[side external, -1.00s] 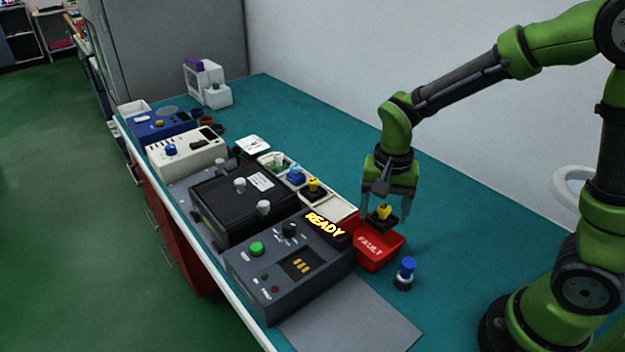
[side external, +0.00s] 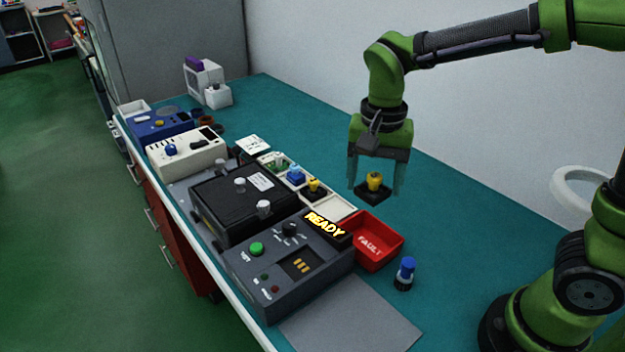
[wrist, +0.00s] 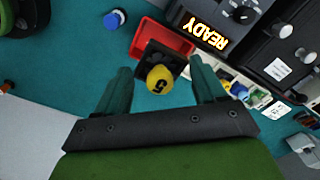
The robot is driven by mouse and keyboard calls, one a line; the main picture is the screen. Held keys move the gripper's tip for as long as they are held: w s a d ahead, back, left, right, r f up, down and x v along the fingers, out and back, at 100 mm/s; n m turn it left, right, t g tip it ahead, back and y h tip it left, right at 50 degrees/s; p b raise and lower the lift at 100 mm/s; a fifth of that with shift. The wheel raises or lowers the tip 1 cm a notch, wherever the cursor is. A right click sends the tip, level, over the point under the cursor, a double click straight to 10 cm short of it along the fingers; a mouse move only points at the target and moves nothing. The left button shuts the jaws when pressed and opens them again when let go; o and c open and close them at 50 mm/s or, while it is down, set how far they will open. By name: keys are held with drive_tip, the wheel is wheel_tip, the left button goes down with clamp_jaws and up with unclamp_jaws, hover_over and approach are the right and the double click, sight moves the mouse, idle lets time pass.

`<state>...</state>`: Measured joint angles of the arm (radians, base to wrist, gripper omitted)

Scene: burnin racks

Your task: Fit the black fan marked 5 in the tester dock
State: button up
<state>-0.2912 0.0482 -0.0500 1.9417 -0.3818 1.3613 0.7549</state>
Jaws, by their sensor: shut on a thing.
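The black fan marked 5 (side external: 372,191) has a square black base and a yellow top; the 5 reads on its yellow top in the wrist view (wrist: 158,80). My gripper (side external: 376,184) is shut on it and holds it in the air, behind the red FAULT bin and above the teal bench. In the wrist view the fan sits between my two fingers (wrist: 165,82). The tester (side external: 285,268) is a grey box with a lit READY display. Its dock (side external: 299,265) is a dark square recess with gold contacts, and it is empty.
The red FAULT bin (side external: 388,257) stands beside the tester. A white tray (side external: 340,207) holds another yellow-topped black part (side external: 313,189) and blue and green ones.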

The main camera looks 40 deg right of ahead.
drive_tip(key=w+a, duration=0.4)
drive_tip(key=a, duration=0.9)
drive_tip(key=shift+s+a+f, duration=0.1)
drive_tip(key=shift+f, duration=2.75)
drive_tip(key=shift+s+f, duration=0.1)
drive_tip(key=shift+f, duration=2.7)
drive_tip(key=shift+f, duration=0.45)
drive_tip(key=o, duration=1.1)
drive_tip(key=shift+r, duration=2.5)
